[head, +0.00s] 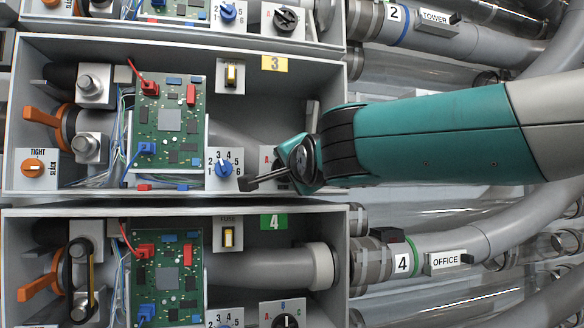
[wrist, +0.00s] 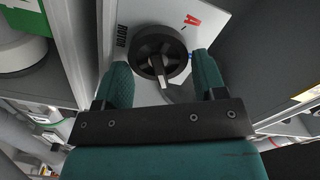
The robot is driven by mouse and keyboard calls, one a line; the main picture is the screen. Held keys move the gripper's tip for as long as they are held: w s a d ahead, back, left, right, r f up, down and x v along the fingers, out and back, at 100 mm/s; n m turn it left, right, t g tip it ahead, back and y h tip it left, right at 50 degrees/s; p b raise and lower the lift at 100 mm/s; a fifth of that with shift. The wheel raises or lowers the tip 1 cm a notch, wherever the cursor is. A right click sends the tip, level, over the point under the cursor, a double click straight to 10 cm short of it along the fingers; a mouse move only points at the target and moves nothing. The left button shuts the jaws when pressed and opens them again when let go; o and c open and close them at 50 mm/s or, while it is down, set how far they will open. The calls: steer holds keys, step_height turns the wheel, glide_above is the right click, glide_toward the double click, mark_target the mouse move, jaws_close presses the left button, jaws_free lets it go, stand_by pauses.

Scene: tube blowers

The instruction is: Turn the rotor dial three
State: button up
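The rotor dial three is a dark round knob with a grey pointer bar (wrist: 152,52) in the wrist view. It sits on a white plate marked ROTOR with a red letter A. In the head view my gripper covers the dial; only the left part of its white plate (head: 265,158) shows, inside the box with the yellow 3 label (head: 274,64). My gripper (wrist: 162,62) is open, one finger on either side of the dial. I cannot tell whether the fingers touch it. In the head view my gripper (head: 262,172) reaches in from the right.
A blue selector knob (head: 223,168) is just left of my gripper. A green circuit board (head: 168,120) and an orange slack/tight knob (head: 33,168) are further left. The box's bottom wall (head: 180,196) runs close below my gripper. Box four (head: 349,260) lies below.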

steer(key=b+v, duration=0.2)
steer(key=v, duration=1.5)
steer(key=shift+s, duration=0.25)
steer(key=shift+r, duration=0.1)
